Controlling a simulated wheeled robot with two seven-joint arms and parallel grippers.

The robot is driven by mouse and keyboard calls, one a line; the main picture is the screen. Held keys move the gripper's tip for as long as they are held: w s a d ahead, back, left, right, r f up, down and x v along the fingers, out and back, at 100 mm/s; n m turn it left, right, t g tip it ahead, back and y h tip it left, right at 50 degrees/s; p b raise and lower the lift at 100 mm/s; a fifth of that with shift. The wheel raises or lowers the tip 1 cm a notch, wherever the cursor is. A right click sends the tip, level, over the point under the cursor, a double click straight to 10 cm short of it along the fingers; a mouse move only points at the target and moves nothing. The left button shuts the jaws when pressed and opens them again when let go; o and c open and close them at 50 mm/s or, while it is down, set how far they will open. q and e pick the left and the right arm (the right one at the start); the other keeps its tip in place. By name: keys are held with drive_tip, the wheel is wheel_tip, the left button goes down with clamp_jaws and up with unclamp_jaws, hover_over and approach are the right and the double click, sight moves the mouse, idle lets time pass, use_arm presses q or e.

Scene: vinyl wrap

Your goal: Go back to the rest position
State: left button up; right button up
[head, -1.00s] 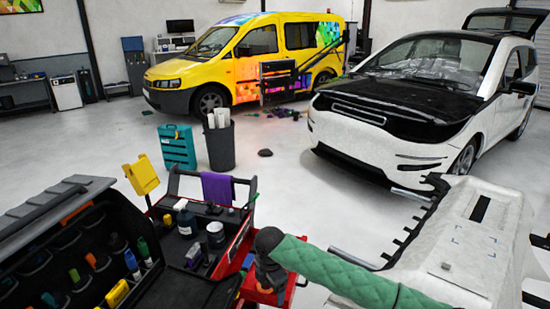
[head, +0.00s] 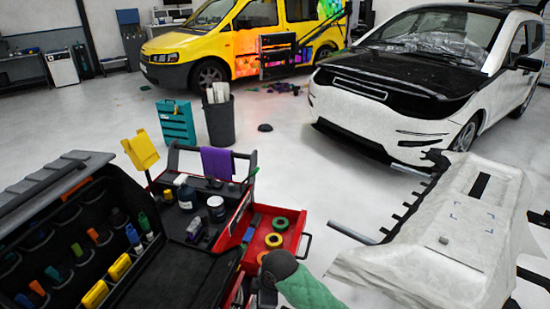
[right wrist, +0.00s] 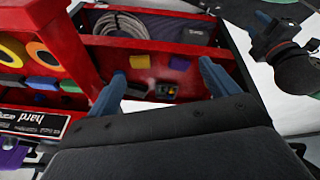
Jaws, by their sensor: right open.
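My right gripper (right wrist: 161,72) shows in the right wrist view with two blue fingers standing wide apart and nothing between them. Beyond the fingers is a red toolbox drawer (right wrist: 190,52) holding a coiled grey cable and small coloured blocks. I cannot tell the exact gap between fingers and drawer. In the head view, an arm of mine in a green quilted sleeve (head: 308,290) with a dark rounded end reaches in at the bottom, close to the open red drawer (head: 262,240). No gripper fingers show in the head view.
The open toolbox (head: 205,255) stands at lower left, a white covered bumper (head: 440,235) at right. Behind are a teal case (head: 176,124), a dark bin (head: 219,122), a yellow van (head: 213,46) and a white car (head: 400,120). Floor between them is mostly clear.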

drive_tip(key=s+d+f+m+t+h, duration=0.25)
drive_tip(key=s+d+m, duration=1.35)
drive_tip(key=s+d, duration=0.8)
drive_tip(key=a+f+g, duration=0.1)
drive_tip(key=a+f, duration=0.1)
drive_tip(key=f, duration=1.1)
drive_tip(key=s+a+f+g, duration=0.1)
drive_tip(key=a+f, duration=0.1)
drive_tip(key=f, duration=1.1)
drive_tip(key=shift+s, duration=0.3)
drive_tip(key=shift+r, duration=0.1)
